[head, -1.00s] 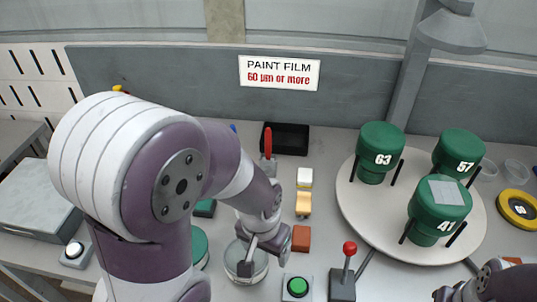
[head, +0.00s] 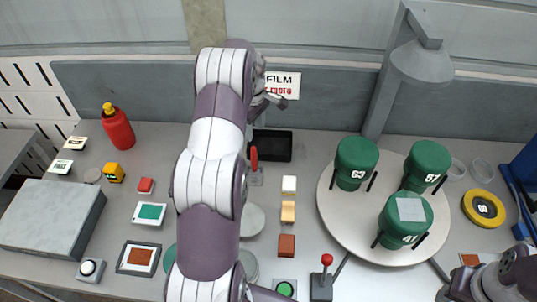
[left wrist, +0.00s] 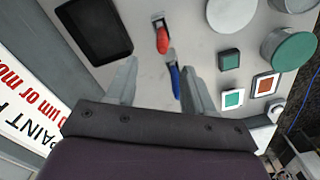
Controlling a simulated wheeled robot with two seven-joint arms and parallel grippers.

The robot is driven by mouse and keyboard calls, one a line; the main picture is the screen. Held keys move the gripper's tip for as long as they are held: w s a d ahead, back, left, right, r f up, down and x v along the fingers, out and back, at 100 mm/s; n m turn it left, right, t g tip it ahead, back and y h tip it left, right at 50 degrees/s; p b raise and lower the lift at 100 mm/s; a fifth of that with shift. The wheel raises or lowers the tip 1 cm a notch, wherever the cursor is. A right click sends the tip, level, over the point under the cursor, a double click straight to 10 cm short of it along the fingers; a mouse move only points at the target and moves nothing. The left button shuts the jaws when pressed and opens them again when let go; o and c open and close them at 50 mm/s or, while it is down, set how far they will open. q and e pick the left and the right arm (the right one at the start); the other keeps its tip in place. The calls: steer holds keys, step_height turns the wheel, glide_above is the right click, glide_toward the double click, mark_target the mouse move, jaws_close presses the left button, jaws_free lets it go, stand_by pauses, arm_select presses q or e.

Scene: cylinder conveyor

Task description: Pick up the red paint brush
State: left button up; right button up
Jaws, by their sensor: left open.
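The red paint brush (head: 254,158) stands out by its red handle, beside the black tray on the bench. It also shows in the left wrist view (left wrist: 162,38), red end toward my gripper. A blue-handled brush (left wrist: 175,82) lies close by, nearer the gripper; my arm hides it in the head view. My left gripper (head: 272,98) is raised near the back wall, in front of the sign. In the left wrist view its open, empty fingers (left wrist: 158,66) are spread, with the brushes below and between them. My right gripper is only partly seen at the lower right edge (head: 447,290).
A black tray (head: 284,145) sits behind the small coloured blocks. A round white turntable (head: 330,215) carries green cylinders, with a lamp (head: 421,62) above it. A red-knobbed lever (head: 326,260) stands in front.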

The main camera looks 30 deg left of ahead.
mark_target(254, 155)
arm_select(q)
steer(key=f+p, duration=0.1)
steer(key=f, duration=0.1)
steer(key=f+p, duration=0.1)
steer(key=f, duration=0.1)
steer(key=f+p, duration=0.1)
steer(key=f, duration=0.2)
steer(key=shift+s, duration=0.35)
step_height(254, 155, down, 5)
steer(key=p, duration=0.3)
steer(key=shift+r, duration=0.2)
steer(key=shift+a+f, duration=0.1)
steer(key=shift+f, duration=0.2)
steer(key=shift+w, duration=0.15)
steer(key=c, duration=0.6)
jaws_close()
arm_select(e)
step_height(254, 155, up, 7)
steer(key=shift+s+d+f, duration=0.2)
steer(key=shift+s, duration=0.15)
